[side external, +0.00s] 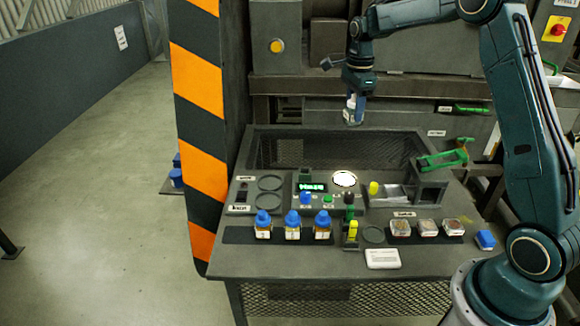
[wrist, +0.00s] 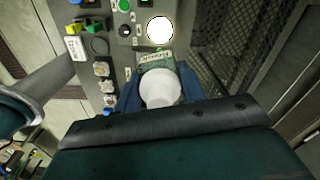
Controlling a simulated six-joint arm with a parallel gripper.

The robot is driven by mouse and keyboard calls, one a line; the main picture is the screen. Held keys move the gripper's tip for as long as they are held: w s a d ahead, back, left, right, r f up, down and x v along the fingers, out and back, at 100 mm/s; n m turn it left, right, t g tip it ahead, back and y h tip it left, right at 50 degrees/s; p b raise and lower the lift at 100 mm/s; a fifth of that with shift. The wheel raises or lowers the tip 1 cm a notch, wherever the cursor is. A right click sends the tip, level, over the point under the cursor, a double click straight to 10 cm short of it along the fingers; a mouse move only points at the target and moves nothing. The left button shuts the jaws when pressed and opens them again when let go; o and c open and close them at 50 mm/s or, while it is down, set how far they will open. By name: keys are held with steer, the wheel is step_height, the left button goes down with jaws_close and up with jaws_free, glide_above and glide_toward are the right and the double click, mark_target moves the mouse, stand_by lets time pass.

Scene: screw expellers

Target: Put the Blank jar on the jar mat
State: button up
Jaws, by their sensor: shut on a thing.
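My gripper (side external: 356,98) is shut on a small clear jar with a white lid (side external: 350,113), held in the air above the back of the workbench. In the wrist view the jar's white lid (wrist: 161,88) sits between the blue fingers, with a pale label beyond it, too small to read surely. Dark round pads lie on the bench at the left (side external: 270,183) and at the front, right of centre (side external: 374,234). Which of them is the jar mat I cannot tell. The held jar is apart from all of them.
Blue-capped bottles (side external: 292,226) stand front left and several small jars (side external: 426,228) front right. A bright white disc (side external: 343,179), a green display (side external: 312,187) and a green-handled clamp (side external: 445,157) stand farther back. A white device (side external: 382,259) lies at the front.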

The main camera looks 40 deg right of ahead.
steer(key=shift+w+a+n, duration=0.3)
steer(key=shift+w+a, duration=0.1)
steer(key=shift+a, duration=0.15)
steer(key=w+a+f+n, duration=0.1)
steer(key=w+a+n, duration=0.3)
steer(key=a, duration=0.8)
steer(key=w+a+f+n, duration=0.1)
steer(key=a+n, duration=0.5)
steer(key=a, duration=0.5)
steer(key=w+a+f+n, duration=0.1)
steer(key=w+a+n, duration=0.25)
steer(key=a, duration=0.85)
steer(key=shift+n, duration=0.45)
steer(key=f, duration=1.6)
steer(key=shift+s, duration=0.4)
steer(key=shift+f, duration=2.1)
